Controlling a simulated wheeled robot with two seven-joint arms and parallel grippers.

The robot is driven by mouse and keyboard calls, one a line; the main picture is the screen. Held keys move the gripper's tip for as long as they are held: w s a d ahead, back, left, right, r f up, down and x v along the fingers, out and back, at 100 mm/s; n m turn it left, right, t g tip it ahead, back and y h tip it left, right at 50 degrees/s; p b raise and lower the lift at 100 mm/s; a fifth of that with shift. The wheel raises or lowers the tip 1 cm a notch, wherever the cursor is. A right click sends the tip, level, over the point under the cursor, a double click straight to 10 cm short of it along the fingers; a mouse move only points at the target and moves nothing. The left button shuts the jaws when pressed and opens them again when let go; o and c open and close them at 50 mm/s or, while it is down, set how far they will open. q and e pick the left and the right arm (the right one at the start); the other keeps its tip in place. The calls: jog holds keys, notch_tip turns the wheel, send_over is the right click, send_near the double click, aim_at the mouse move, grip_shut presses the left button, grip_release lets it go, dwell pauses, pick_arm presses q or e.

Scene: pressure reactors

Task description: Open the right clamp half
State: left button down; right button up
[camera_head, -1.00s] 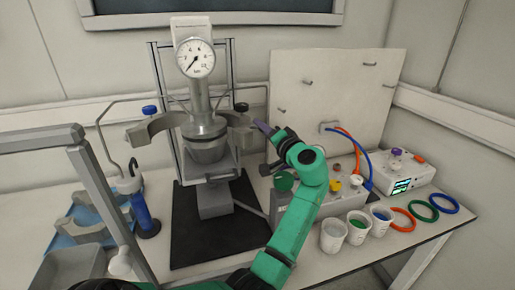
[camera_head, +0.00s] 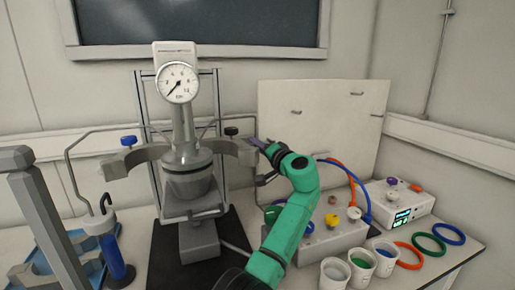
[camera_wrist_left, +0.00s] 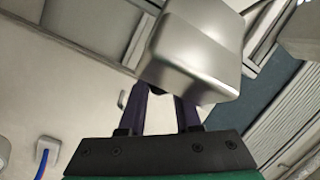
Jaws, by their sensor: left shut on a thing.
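The reactor vessel (camera_head: 188,180) stands upright in the middle of the head view, with a pressure gauge (camera_head: 174,83) above it. The left clamp half (camera_head: 130,161) is a grey curved arm swung out to the left of the vessel. The right clamp half (camera_head: 231,147) stands out on the vessel's right side. My left gripper (camera_head: 258,144) reaches its outer end and is shut on it. In the left wrist view, the purple fingers of the left gripper (camera_wrist_left: 165,105) meet a metal block (camera_wrist_left: 195,50), the clamp half's end, which hides their tips. My right gripper is not in view.
A board (camera_head: 318,120) stands behind my left arm. A control box (camera_head: 325,238) with knobs sits right of the reactor, and several cups (camera_head: 361,268) stand in front of it. Coloured rings (camera_head: 428,242) lie at right. A blue bottle (camera_head: 114,258) stands at left.

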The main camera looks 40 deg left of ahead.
pick_arm(q)
jog(key=shift+r, duration=0.1)
jog(key=c, duration=0.6)
grip_release()
jog(key=shift+d, duration=0.1)
jog(key=b+v, duration=0.3)
jog(key=v, duration=1.1)
jog(key=shift+d+b, duration=0.2)
jog(key=shift+b, duration=0.15)
